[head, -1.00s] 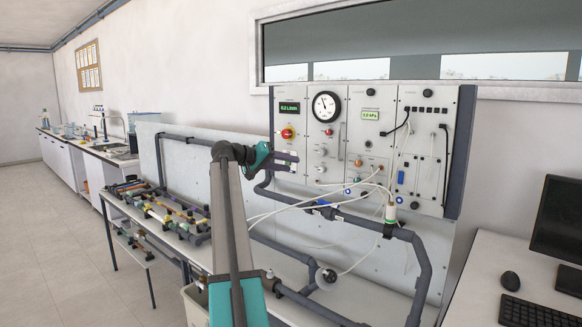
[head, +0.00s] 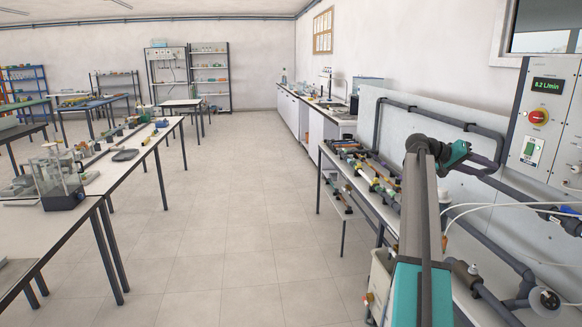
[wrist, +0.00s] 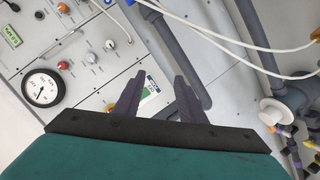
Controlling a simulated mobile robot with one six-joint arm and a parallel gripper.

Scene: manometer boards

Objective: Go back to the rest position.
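My gripper (wrist: 158,84) shows in the wrist view with its two dark fingers apart and nothing between them. In the head view my gripper (head: 487,160) is at the right, in front of the pipework beside the panel (head: 548,120). My arm reaches up to it from the bottom edge. Whether the fingers touch the panel or a pipe cannot be told.
White hoses (head: 500,207) and grey pipes (head: 490,245) run close to my arm. A bench with pipe fittings (head: 368,175) stands left of it. Long tables (head: 125,170) stand at the far left. The tiled floor (head: 240,230) between them is clear.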

